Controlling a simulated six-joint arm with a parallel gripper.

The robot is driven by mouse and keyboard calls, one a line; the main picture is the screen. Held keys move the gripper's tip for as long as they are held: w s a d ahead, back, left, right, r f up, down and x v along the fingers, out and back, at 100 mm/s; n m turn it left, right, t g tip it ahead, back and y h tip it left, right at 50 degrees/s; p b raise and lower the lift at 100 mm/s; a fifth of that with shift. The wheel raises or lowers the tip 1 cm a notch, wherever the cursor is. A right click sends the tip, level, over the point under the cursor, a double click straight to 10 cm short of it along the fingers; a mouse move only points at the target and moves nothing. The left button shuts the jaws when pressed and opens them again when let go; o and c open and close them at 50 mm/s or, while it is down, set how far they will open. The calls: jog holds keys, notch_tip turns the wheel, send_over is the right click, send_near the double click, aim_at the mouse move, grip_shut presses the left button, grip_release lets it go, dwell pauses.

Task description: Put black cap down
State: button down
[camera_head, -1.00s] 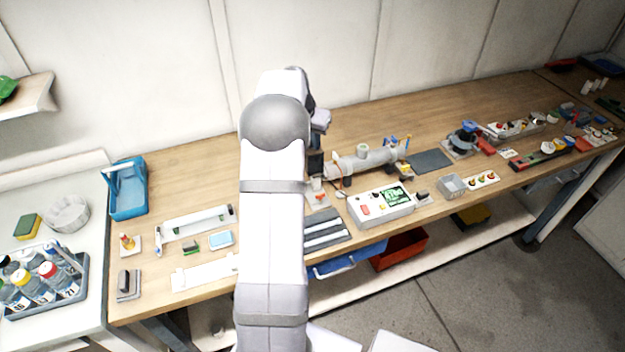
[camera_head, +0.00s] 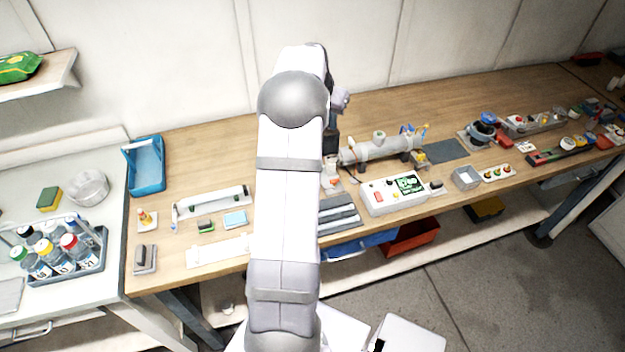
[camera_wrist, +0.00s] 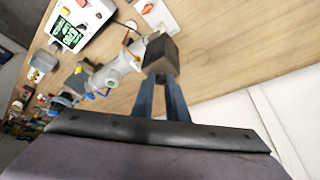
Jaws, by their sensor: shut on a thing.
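My gripper (camera_wrist: 160,92) is shut on the black cap (camera_wrist: 161,55), a dark blocky piece at its fingertips in the wrist view. The cap is held beside the end of a grey cylindrical reactor (camera_wrist: 115,70); whether they touch, I cannot tell. In the head view the reactor (camera_head: 380,147) lies on the wooden bench (camera_head: 215,145). A dark part of my gripper end or the cap shows just left of the reactor, and my arm hides much of that spot.
A white control box with a green screen (camera_head: 395,193) stands in front of the reactor. A dark flat mat (camera_head: 447,151) lies to its right. A blue tray (camera_head: 146,170) stands at the bench's left end. Bare wood lies behind the reactor.

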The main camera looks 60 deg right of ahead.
jog(key=w+a+r+n+t+b, duration=0.1)
jog(key=w+a+r+b, duration=0.15)
jog(key=w, duration=0.25)
jog(key=w+a+r+n+b, duration=0.1)
jog(key=w+a+r+b, duration=0.15)
jog(key=w, duration=0.35)
jog(key=w+a+r+n+b, duration=0.2)
jog(key=w+a+r+b, duration=0.15)
jog(key=a, duration=0.45)
jog(key=s+a+f+m+g, duration=0.1)
jog(key=s+a+f+m, duration=0.3)
jog(key=s+a+f, duration=0.5)
jog(key=shift+s+a+f+b, duration=0.4)
jog(key=shift+s+a, duration=0.2)
jog(key=shift+a, duration=0.85)
